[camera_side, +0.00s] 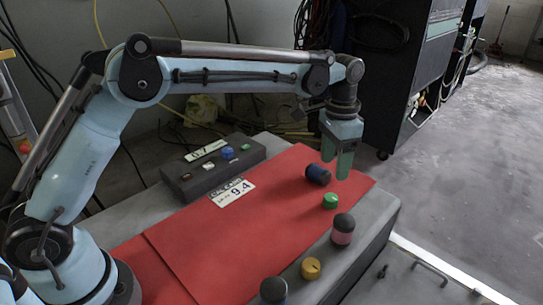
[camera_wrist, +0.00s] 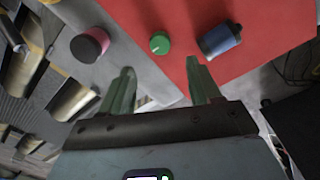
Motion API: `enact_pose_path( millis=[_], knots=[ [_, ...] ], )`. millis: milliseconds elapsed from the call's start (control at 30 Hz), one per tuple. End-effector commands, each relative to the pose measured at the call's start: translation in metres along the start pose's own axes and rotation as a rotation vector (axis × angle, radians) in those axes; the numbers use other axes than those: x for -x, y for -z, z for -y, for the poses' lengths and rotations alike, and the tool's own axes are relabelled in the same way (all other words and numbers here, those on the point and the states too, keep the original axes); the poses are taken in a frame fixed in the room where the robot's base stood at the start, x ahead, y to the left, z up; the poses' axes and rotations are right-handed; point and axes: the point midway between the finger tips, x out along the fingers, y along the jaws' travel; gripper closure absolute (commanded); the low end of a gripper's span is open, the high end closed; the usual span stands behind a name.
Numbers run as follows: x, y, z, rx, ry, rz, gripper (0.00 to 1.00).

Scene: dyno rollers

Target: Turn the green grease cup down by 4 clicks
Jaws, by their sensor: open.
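The green grease cup (camera_side: 330,201) is a short round cap near the right edge of the red sheet. In the wrist view the green cup (camera_wrist: 159,43) shows from above with a pale mark on its top, beyond and between my fingertips. My gripper (camera_side: 337,166) points down above and slightly right of the cup in the side view. Its two green fingers are apart and empty, also in the wrist view (camera_wrist: 160,72). No finger appears to touch the cup.
A blue-and-black cylinder (camera_side: 318,174) lies close behind the cup. A pink-and-black canister (camera_side: 343,229) stands in front of it. A yellow knob (camera_side: 311,268) and a dark canister (camera_side: 273,290) are nearer the camera. A dark button box (camera_side: 213,170) sits behind the red sheet (camera_side: 215,245).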

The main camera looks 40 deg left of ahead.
Motion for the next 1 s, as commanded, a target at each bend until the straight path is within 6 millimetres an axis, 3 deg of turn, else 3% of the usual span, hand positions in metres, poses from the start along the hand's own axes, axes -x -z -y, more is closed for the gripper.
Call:
enact_pose_path(
  millis=[200, 700, 867, 1000],
  knots=[
    [0.021, 0.000, 0.000, 0.000, 0.000, 0.000, 0.38],
    [0.028, -0.003, 0.001, 0.006, 0.003, -0.008, 0.38],
    [0.044, -0.020, 0.007, 0.047, 0.018, -0.055, 0.38],
    [0.063, -0.046, 0.013, 0.104, 0.040, -0.124, 0.38]
  ],
)
